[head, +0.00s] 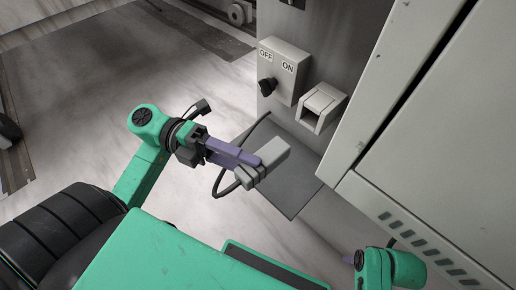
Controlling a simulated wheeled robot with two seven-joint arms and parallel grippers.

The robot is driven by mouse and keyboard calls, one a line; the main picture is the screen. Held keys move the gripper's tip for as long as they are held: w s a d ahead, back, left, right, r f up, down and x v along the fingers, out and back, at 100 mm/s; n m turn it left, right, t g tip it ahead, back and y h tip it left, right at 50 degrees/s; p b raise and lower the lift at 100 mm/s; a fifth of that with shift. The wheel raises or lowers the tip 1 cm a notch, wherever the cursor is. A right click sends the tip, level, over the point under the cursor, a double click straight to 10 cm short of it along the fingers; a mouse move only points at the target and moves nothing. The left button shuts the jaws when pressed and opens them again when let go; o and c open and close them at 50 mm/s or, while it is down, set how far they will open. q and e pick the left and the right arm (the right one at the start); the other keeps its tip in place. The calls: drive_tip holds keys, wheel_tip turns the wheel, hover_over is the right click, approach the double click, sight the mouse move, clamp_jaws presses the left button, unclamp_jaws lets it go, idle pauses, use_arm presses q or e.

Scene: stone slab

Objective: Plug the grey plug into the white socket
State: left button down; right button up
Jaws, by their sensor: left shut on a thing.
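The grey plug (270,160) is held in my left gripper (248,166), whose purple fingers are shut on it. The plug is in mid-picture, tilted, with a dark cable looping around beside the fingers. The white socket (321,107) is fixed to the grey cabinet wall, up and to the right of the plug. The plug and socket are apart.
A switch box (283,65) marked OFF and ON, with a black knob, sits left of the socket. A large pale cabinet (440,130) with vents fills the right side. A grey plate (290,187) lies below the socket. The stone floor (90,110) at left is mostly clear.

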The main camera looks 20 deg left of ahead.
use_arm(q)
drive_tip(key=shift+s+a+r, duration=0.25)
drive_tip(key=shift+a+r, duration=0.05)
drive_tip(key=shift+t, duration=0.3)
drive_tip(key=w+d, duration=0.2)
drive_tip(key=w, duration=0.5)
drive_tip(key=shift+d, duration=0.3)
drive_tip(key=shift+w+d+b, duration=0.15)
drive_tip(key=shift+w+d, duration=0.2)
drive_tip(key=shift+w, duration=0.45)
drive_tip(key=shift+w+d+b, duration=0.2)
drive_tip(key=shift+w+d, duration=0.1)
drive_tip(key=shift+w, duration=0.55)
drive_tip(key=shift+w+d+b, duration=0.15)
drive_tip(key=shift+w+d, duration=0.2)
drive_tip(key=shift+w, duration=0.45)
idle(4.0)
